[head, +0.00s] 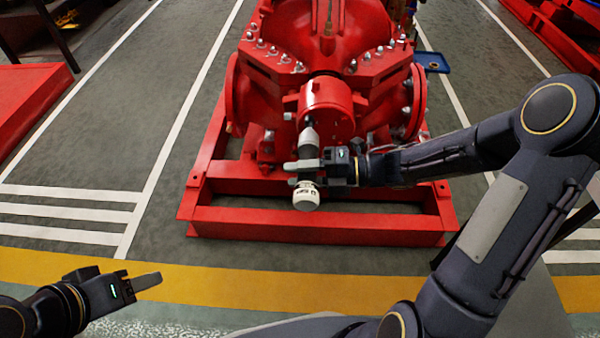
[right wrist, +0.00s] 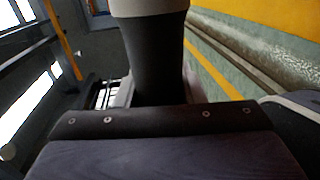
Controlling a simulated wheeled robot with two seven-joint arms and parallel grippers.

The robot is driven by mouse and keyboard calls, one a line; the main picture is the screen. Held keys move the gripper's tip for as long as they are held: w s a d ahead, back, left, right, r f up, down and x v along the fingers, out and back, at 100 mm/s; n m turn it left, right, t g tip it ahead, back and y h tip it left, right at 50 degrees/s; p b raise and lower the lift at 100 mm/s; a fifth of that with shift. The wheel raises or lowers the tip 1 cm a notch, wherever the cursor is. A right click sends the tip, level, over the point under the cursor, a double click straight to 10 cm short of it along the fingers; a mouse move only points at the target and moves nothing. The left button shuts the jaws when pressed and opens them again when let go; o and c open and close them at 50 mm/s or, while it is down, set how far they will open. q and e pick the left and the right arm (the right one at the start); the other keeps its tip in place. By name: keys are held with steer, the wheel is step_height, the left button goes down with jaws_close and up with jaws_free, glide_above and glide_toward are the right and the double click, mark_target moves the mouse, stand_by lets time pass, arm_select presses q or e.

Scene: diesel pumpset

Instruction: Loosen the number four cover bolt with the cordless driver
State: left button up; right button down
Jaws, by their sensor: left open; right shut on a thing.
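The cordless driver (head: 307,195) has a pale body with dark lettering and a grey nose. My right gripper (head: 306,172) is shut on it in front of the red pump. Its nose points at the round red cover (head: 328,108) on the pump's near end; whether it touches a bolt there I cannot tell. In the right wrist view the driver's dark grip and pale end (right wrist: 150,50) fill the top middle. The number four bolt cannot be told apart. My left gripper (head: 150,281) is open and empty at the lower left, over the yellow floor stripe.
The red pump (head: 375,30) stands on a red base frame (head: 320,228), with several bolts along its flange. A blue tray (head: 432,62) is behind at the right. Red frames stand at the far left and far right. The floor left of the base is clear.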

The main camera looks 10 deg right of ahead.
mark_target(299, 194)
steer(key=shift+w, duration=0.1)
steer(key=shift+s+a+b, duration=0.2)
steer(key=shift+s+a, duration=0.05)
steer(key=shift+s, duration=0.6)
steer(key=shift+s+a+b, duration=0.15)
steer(key=shift+s+a, duration=0.1)
steer(key=shift+s, duration=0.55)
steer(key=shift+s+a+b, duration=0.2)
steer(key=shift+s+a, duration=0.05)
steer(key=shift+s, duration=0.6)
